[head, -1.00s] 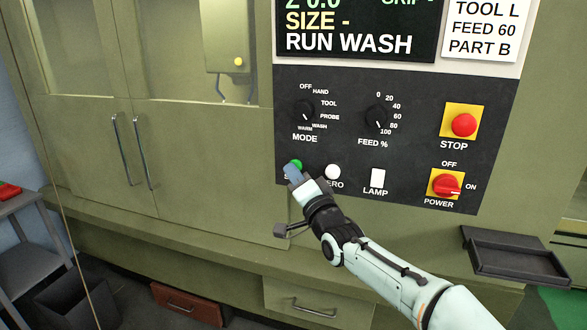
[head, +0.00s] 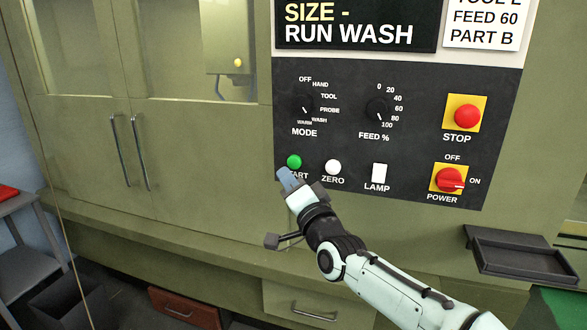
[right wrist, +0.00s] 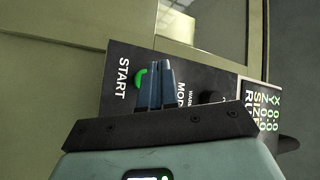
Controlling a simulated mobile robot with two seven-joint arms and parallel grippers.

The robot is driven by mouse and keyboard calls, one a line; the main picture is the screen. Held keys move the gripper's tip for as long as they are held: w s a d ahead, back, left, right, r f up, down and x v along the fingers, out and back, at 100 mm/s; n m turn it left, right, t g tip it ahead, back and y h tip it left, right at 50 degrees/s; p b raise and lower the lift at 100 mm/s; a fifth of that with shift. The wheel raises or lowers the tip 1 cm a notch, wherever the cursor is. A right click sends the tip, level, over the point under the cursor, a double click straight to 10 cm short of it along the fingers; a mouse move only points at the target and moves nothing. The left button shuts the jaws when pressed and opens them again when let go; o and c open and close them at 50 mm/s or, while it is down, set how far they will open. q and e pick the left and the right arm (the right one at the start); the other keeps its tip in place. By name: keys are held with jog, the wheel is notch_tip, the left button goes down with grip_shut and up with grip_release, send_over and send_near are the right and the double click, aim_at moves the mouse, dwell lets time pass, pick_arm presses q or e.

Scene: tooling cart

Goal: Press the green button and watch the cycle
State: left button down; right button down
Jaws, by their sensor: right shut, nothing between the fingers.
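The green START button (head: 294,162) is on the lower left of the dark control panel (head: 345,135). In the right wrist view the button (right wrist: 141,79) is partly hidden behind my fingers. My right gripper (head: 286,176) is shut and empty, its fingertips just below the button and over part of the START label. The fingers also show in the right wrist view (right wrist: 154,80); I cannot tell whether they touch the panel. The display (head: 355,25) reads SIZE - and RUN WASH. My left gripper is not in view.
A white ZERO button (head: 333,167) and a LAMP switch (head: 379,173) are right of START. The red STOP button (head: 467,116) and red POWER knob (head: 450,180) are farther right. A dark tray (head: 520,258) juts out at lower right. Cabinet doors (head: 80,140) are at left.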

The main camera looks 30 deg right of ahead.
jog(key=shift+s+a, duration=0.7)
jog(key=shift+a, duration=0.2)
dwell(7.1)
